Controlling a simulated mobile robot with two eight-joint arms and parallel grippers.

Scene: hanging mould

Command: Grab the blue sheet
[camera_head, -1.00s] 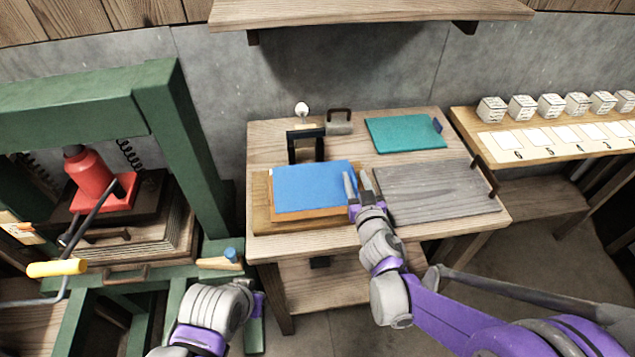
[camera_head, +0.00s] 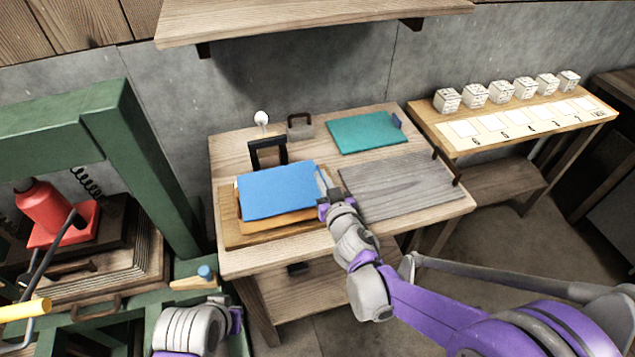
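The blue sheet (camera_head: 277,190) lies flat on an orange-brown sheet (camera_head: 285,222) and a wooden board (camera_head: 232,232), on the left part of the wooden table. My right gripper (camera_head: 328,180) is at the right edge of the blue sheet, its two fingers pointing to the back of the table. The fingers look slightly apart with nothing seen between them; whether they touch the sheet's edge is unclear. My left gripper (camera_head: 237,318) is low in the picture, in front of the table, away from the sheet, and its fingers cannot be made out.
A grey wooden board with handles (camera_head: 400,188) lies right of my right gripper. A teal sheet (camera_head: 365,132) lies behind it. A black stand (camera_head: 268,152) rises behind the blue sheet. A green press (camera_head: 150,165) stands left. A shelf (camera_head: 310,18) hangs above the table.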

